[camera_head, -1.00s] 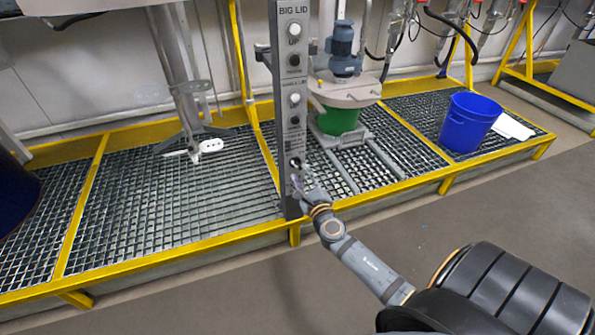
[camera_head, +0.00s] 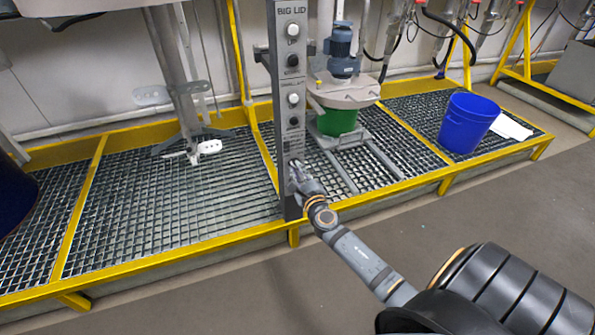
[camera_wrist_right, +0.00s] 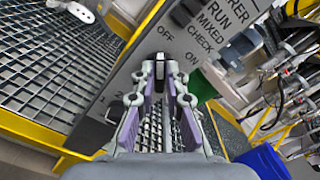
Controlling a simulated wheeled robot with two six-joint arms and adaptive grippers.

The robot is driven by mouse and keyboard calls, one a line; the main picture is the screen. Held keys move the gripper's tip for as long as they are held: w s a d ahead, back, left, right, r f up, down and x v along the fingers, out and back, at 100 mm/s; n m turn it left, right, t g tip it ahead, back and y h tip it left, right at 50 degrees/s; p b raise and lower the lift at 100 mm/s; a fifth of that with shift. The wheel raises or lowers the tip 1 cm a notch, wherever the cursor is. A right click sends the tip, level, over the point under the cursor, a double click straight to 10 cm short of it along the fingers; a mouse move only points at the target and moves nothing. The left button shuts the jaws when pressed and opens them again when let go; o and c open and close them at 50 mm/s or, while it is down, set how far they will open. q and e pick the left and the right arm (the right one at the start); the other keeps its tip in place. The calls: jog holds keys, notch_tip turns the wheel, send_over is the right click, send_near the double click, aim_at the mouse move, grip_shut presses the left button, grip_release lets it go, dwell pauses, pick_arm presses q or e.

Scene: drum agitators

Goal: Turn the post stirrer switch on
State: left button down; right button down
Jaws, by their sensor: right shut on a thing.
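A grey post panel (camera_head: 289,62) stands upright at the front of the grating, with white and black controls down its face. In the right wrist view, the stirrer switch (camera_wrist_right: 160,66) is a small black knob on the panel (camera_wrist_right: 130,80), beside the printed words OFF and ON. My right gripper (camera_head: 297,170) is at the lower part of the post. In the right wrist view, its fingers (camera_wrist_right: 161,79) are shut on the knob from both sides. Which mark the knob points to, I cannot tell for sure. My left gripper is not in view.
A green drum (camera_head: 338,121) with a grey lid and blue motor (camera_head: 342,48) stands behind the post. A blue bucket (camera_head: 468,122) is on the grating at right. A yellow rail (camera_head: 180,250) edges the platform. The floor (camera_head: 480,205) at right is clear.

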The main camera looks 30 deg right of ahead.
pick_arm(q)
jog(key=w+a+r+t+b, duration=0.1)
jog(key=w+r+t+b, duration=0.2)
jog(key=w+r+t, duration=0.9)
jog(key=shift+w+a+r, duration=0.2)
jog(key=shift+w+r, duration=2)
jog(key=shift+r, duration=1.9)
pick_arm(e)
jog(key=shift+s+d+f+m, duration=0.1)
jog(key=shift+d+m, duration=0.1)
jog(key=shift+m, duration=3.85)
jog(key=shift+d+m, duration=0.15)
jog(key=shift+m, duration=3.9)
jog(key=c, duration=1.4)
grip_release()
